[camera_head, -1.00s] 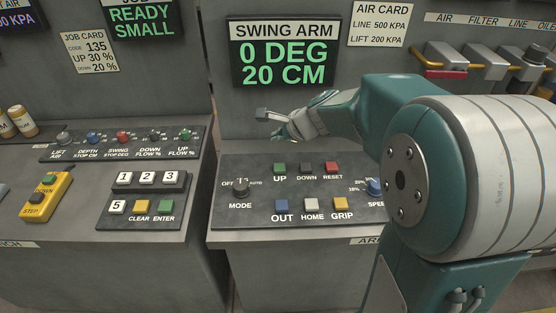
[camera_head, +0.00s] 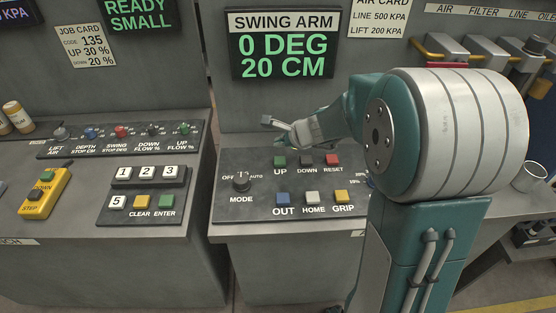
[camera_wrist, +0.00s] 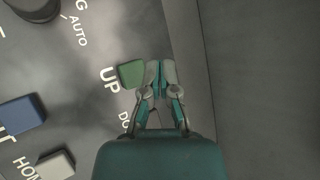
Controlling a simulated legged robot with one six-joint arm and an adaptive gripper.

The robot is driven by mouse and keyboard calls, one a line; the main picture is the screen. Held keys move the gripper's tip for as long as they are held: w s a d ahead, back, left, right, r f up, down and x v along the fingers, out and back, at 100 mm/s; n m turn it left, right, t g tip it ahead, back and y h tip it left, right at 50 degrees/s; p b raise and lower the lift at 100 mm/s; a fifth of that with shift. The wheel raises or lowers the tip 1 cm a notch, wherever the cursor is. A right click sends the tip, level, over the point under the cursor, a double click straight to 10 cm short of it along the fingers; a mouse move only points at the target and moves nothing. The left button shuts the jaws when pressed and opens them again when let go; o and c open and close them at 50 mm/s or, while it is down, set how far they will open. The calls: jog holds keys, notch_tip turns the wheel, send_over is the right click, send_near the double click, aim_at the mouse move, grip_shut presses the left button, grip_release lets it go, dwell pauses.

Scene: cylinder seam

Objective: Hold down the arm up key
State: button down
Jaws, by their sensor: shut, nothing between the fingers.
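The green UP key (camera_head: 279,161) sits at the top left of the swing arm key panel (camera_head: 230,211). It also shows in the wrist view (camera_wrist: 131,74), just left of my fingertips. My gripper (camera_head: 268,121) is shut and empty, and in the head view it appears just above and behind the UP key. In the wrist view my gripper (camera_wrist: 160,68) covers the area right of the key. I cannot tell its height over the panel. The screen above (camera_head: 284,56) reads SWING ARM, 0 DEG, 20 CM.
The black DOWN key (camera_head: 306,160) and red RESET key (camera_head: 331,160) stand right of UP. The MODE knob (camera_head: 241,182) is to the left. The blue OUT (camera_head: 283,198), white HOME (camera_head: 312,197) and yellow GRIP (camera_head: 342,196) keys form the front row.

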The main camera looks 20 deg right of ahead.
aim_at(277, 157)
jog(key=f, duration=0.3)
jog(key=shift+d, duration=0.4)
jog(key=shift+a+f, duration=0.1)
jog(key=shift+f, duration=0.25)
jog(key=shift+a, duration=0.2)
jog(key=shift+d, duration=0.2)
jog(key=shift+a+f, duration=0.1)
jog(key=shift+f, duration=0.25)
dwell(0.4)
jog(key=shift+s+f, duration=0.1)
jog(key=shift+f, duration=0.35)
dwell(5.3)
